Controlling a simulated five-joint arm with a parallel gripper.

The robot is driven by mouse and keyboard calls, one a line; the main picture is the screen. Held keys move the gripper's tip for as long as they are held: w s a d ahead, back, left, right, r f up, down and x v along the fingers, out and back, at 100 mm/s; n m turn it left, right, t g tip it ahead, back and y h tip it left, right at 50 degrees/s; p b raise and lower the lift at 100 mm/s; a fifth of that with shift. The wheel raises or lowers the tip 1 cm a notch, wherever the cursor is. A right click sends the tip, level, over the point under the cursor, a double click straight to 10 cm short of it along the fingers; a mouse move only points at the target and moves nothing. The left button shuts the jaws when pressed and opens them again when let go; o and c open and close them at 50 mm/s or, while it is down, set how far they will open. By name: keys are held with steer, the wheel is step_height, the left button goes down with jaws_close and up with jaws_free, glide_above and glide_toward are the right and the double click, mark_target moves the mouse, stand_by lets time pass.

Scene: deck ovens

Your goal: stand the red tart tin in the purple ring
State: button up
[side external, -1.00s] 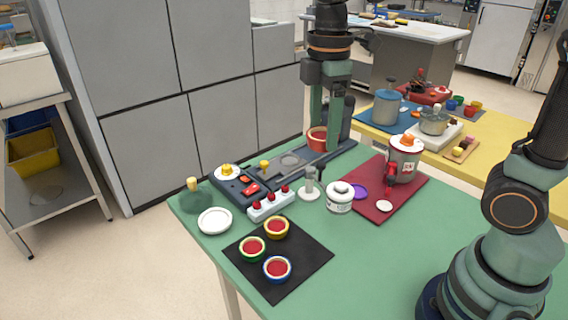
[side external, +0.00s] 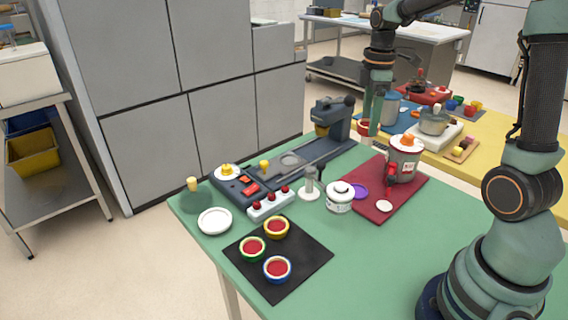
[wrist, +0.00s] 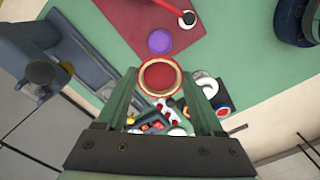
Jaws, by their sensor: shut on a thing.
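The red tart tin (side external: 364,127) is held between the fingers of my gripper (side external: 369,120), above the far side of the green table. In the wrist view the tin (wrist: 160,77) shows as a round red face with a pale rim, between the two green fingers (wrist: 160,92). The purple ring (side external: 359,192) lies flat on the left side of the dark red mat (side external: 405,202), below and slightly left of the tin in the side view. In the wrist view the ring (wrist: 159,41) appears just beyond the tin and looks empty.
A red-and-white pot with an orange lid (side external: 403,155) stands on the mat. A white jar (side external: 340,198) stands left of the ring. The grey machine (side external: 334,122) is at the back. A black mat (side external: 283,262) with several tins lies in front.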

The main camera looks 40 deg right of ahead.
glide_above(357, 191)
step_height(357, 191, down, 17)
steer(key=shift+a, duration=0.1)
stand_by(0.5)
steer(key=shift+f, duration=0.6)
stand_by(1.3)
steer(key=o, duration=1.1)
step_height(357, 191, up, 11)
stand_by(0.5)
